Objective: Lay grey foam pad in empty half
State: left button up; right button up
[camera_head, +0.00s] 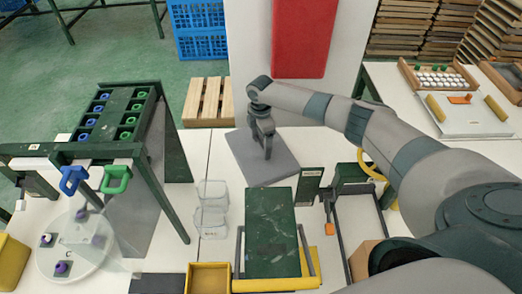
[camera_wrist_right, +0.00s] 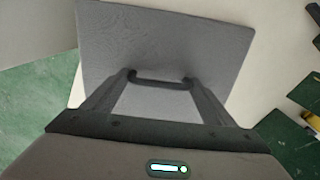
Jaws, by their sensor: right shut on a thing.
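The grey foam pad (camera_head: 250,165) shows as a flat grey square near the back edge of the white table, and fills the top of the right wrist view (camera_wrist_right: 165,35). My right gripper (camera_head: 267,152) points down over it, its fingers shut on a dark bar-like handle (camera_wrist_right: 160,79) on the pad's face. I cannot tell whether the pad rests on the table or is slightly raised. Which container has the empty half is not clear from these views. My left gripper is not in view.
A dark green block (camera_head: 268,228) stands in front of the pad. Clear boxes (camera_head: 211,221) are left of it, beside a green rack (camera_head: 125,125). A yellow-edged box (camera_head: 208,279) is at the front. A tray with white pieces (camera_head: 440,62) is back right.

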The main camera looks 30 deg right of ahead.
jog(key=shift+r+b, duration=0.5)
jog(key=shift+r, duration=0.35)
notch_tip(320, 180, up, 2)
jog(key=shift+s+d+r+b, duration=0.1)
jog(key=shift+r+b, duration=0.1)
jog(key=shift+b, duration=0.3)
jog(key=s+d+r+b, duration=0.2)
jog(key=s+r, duration=0.5)
jog(key=s, duration=0.4)
jog(key=shift+d+b, duration=0.25)
jog(key=shift+b, duration=0.1)
jog(key=shift+a, duration=0.1)
